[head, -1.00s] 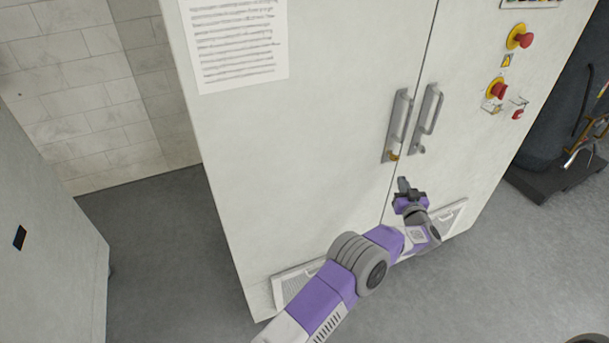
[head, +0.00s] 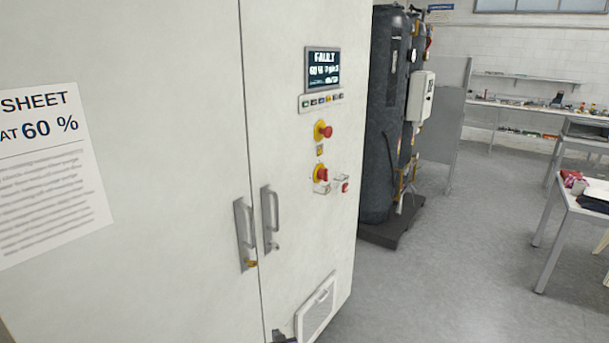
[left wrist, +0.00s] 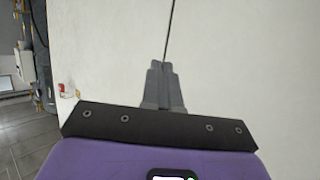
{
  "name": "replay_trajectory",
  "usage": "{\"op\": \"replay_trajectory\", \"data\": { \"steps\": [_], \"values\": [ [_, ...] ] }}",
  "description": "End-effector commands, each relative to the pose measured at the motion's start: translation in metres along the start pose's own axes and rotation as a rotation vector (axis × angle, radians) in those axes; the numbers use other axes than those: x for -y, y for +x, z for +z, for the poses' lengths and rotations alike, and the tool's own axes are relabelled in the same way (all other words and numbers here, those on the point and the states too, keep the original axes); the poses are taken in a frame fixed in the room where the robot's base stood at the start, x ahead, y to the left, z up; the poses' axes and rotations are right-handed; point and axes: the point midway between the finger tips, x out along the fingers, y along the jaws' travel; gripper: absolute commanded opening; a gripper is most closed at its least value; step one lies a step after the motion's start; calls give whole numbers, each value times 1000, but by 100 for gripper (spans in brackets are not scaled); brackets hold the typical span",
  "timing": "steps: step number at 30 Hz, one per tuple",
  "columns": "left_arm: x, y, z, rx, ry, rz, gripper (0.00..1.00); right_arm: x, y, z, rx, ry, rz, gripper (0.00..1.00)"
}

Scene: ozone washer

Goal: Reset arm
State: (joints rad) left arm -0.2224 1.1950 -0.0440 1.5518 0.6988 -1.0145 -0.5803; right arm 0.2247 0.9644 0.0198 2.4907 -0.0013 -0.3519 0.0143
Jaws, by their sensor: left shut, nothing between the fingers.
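My left arm's gripper shows only as a small dark tip (head: 279,336) at the bottom edge of the head view, low in front of the white cabinet (head: 180,130). In the left wrist view its two grey fingers (left wrist: 161,68) are together, with nothing between them. They point at the pale cabinet face near the thin dark door seam. Both cabinet doors look shut, with two upright grey handles (head: 244,235) (head: 270,218) beside the seam. My right gripper is not seen.
The cabinet carries a display (head: 322,70) reading FAULT and red knobs (head: 323,130) on yellow bases. A dark tank (head: 385,120) stands right of it. Tables (head: 580,205) stand at the far right, with open grey floor (head: 440,270) between.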

Motion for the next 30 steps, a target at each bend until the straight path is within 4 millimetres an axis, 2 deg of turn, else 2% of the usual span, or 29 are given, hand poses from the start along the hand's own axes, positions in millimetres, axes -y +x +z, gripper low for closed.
{"op": "replay_trajectory", "data": {
  "steps": [1, 5, 6, 8, 9, 11, 12, 15, 18, 21, 24, 30],
  "values": [
    [16, -8, 33, 99, 1, 45, 0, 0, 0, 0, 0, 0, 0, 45],
    [46, -48, 113, 369, -23, 160, 0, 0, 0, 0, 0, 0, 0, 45],
    [55, -67, 136, 457, -35, 191, 0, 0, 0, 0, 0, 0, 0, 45],
    [68, -99, 166, 589, -55, 230, 0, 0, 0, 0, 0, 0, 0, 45],
    [76, -122, 185, 676, -69, 254, 0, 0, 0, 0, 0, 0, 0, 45],
    [87, -159, 208, 802, -92, 284, 0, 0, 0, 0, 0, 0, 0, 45],
    [94, -184, 220, 882, -106, 300, 0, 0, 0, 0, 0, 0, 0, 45],
    [108, -240, 242, 1052, -138, 331, 0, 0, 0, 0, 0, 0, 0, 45],
    [118, -283, 252, 1173, -159, 350, 0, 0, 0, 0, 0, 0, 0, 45],
    [123, -308, 256, 1243, -170, 361, 0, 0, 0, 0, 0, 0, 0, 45],
    [125, -318, 257, 1271, -175, 365, 0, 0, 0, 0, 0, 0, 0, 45],
    [125, -319, 257, 1273, -175, 365, 0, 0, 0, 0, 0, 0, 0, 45]
  ]
}}
